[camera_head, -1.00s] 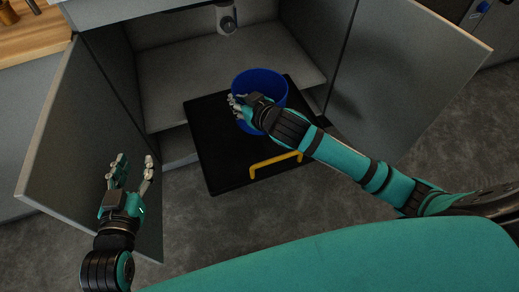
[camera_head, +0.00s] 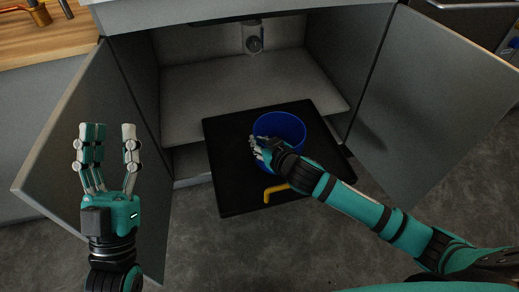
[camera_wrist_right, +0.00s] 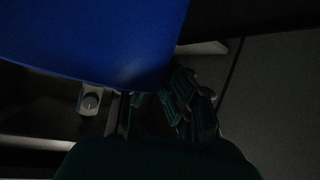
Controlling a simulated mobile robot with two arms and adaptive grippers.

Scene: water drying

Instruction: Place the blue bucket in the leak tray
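The blue bucket (camera_head: 287,124) stands upright over the right part of the black leak tray (camera_head: 228,163), with its opening facing up. The tray sticks out in front of the open cabinet. I cannot tell whether the bucket's base touches it. My right gripper (camera_head: 257,148) is at the bucket's front left side, with its fingers spread and not closed around the wall. In the right wrist view the bucket (camera_wrist_right: 95,35) fills the upper left, and the dark fingers (camera_wrist_right: 155,108) are apart beside it. My left gripper (camera_head: 106,150) is open and empty at the left, fingers up.
Open cabinet doors stand at the left (camera_head: 75,150) and right (camera_head: 435,110). A pipe fitting (camera_head: 254,42) is at the cabinet back. The tray's left half is clear.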

